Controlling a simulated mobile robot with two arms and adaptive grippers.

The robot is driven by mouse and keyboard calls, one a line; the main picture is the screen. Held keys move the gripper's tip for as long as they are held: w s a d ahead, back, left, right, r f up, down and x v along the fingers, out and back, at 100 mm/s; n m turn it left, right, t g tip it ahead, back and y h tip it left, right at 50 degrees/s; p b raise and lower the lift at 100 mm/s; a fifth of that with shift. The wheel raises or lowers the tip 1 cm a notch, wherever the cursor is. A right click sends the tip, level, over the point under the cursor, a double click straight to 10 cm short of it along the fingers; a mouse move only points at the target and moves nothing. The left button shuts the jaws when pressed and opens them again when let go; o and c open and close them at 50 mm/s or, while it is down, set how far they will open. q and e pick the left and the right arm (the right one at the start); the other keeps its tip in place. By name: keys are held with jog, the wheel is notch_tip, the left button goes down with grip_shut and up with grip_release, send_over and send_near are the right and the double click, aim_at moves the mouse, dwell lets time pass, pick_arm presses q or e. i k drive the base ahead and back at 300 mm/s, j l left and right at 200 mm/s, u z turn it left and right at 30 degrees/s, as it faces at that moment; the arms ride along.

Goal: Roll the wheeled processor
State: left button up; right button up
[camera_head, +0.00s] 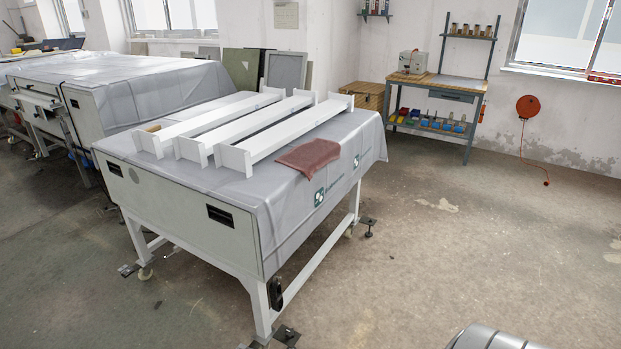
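The wheeled processor (180,207) is a large pale grey box on white legs, standing left of the middle of the picture. A grey cover (335,175) drapes over its top and right side. Two dark recessed handles (220,216) show on its near face. Castors (144,273) and dark foot plates (286,335) show at the leg bottoms; I cannot tell whether the feet bear on the floor. Several white beams (245,125) and a reddish cloth (309,156) lie on top. Neither of my grippers is in view.
Another covered machine (75,90) stands behind at the left. Framed panels (285,71) lean by the wall. A workbench (445,85) with bins and a wooden crate (362,96) stand at the back. An orange reel (527,107) hangs on the wall.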

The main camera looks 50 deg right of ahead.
aim_at(285, 208)
jog(key=z, duration=1.2)
